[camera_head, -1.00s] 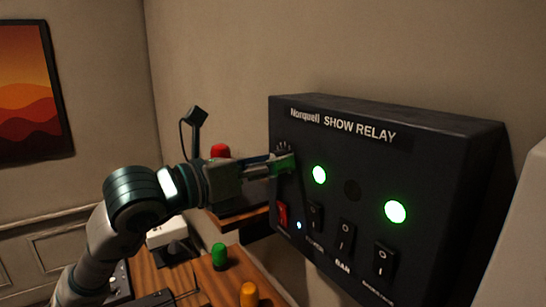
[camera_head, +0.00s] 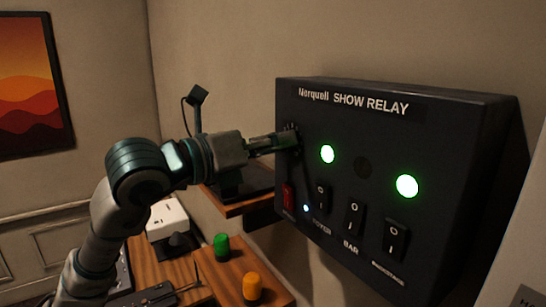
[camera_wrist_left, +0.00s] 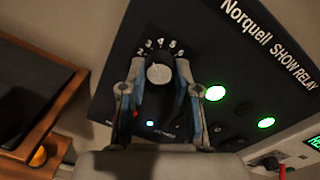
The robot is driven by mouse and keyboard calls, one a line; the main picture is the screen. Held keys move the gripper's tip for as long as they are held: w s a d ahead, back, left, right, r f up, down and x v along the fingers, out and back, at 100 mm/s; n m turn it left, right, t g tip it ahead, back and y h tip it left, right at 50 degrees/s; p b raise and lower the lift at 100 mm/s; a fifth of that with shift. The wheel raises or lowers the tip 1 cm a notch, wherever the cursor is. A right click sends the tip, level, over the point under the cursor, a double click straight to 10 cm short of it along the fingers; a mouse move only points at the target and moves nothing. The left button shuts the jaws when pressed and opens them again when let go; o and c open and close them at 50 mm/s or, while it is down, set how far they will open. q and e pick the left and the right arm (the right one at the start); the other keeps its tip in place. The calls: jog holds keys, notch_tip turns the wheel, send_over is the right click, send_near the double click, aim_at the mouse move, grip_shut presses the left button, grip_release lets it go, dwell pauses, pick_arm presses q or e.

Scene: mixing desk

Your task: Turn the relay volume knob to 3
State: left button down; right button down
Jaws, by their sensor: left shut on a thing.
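The Norquell Show Relay (camera_head: 340,125) is a black box on the wall at the right. My left gripper (camera_head: 286,142) reaches the upper left of the relay's face and covers most of the knob in the head view. In the left wrist view its fingers (camera_wrist_left: 160,80) stand on both sides of the knob, shut on it. I cannot read the knob's pointer clearly. My right gripper is not in view.
Below the knob are a red switch (camera_head: 288,197) and black rocker switches, including one (camera_head: 354,217). Two green lights (camera_head: 327,154) glow on the face. A wooden shelf (camera_head: 245,205) juts out beside the relay.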

pick_arm(q)
jog(key=shift+w+d+f+n, duration=0.1)
jog(key=shift+f+n, duration=0.15)
jog(key=shift+n, duration=0.35)
jog(key=c, duration=0.8)
grip_release()
jog(key=v, duration=1.1)
jog(key=shift+a, duration=0.45)
jog(key=shift+d, duration=0.1)
jog(key=shift+c, duration=0.2)
